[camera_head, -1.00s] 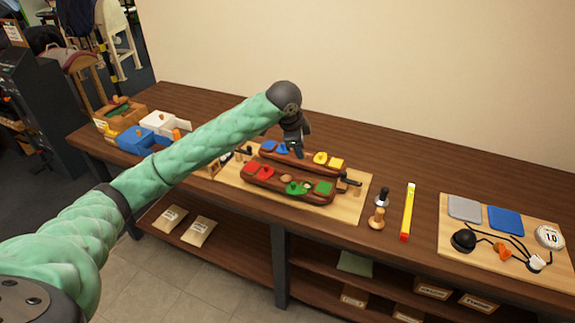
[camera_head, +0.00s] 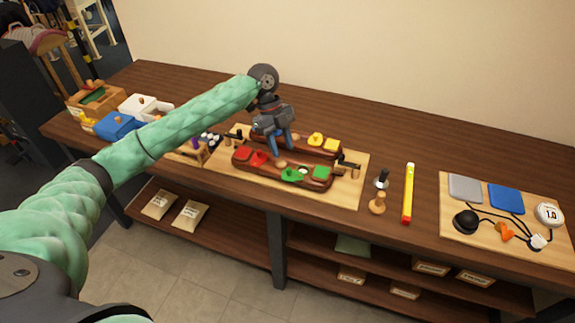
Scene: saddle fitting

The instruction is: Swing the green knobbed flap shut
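The green knobbed flap (camera_head: 291,175) is on the front dark-red wooden block (camera_head: 262,174), right of its middle. A pale round spot (camera_head: 303,171) shows between it and a green square (camera_head: 321,172). I cannot tell the flap's exact angle. My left gripper (camera_head: 280,156) points down over the blocks, left of and behind the green flap. Its two fingers look apart, with nothing seen between them. The fingertips are close to a small wooden knob (camera_head: 281,164); contact is unclear. My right gripper is not in view.
The front block also bears a red flap (camera_head: 258,158) and red square (camera_head: 242,153). The rear block has a yellow flap (camera_head: 316,139) and yellow square (camera_head: 332,145); my gripper hides its left part.

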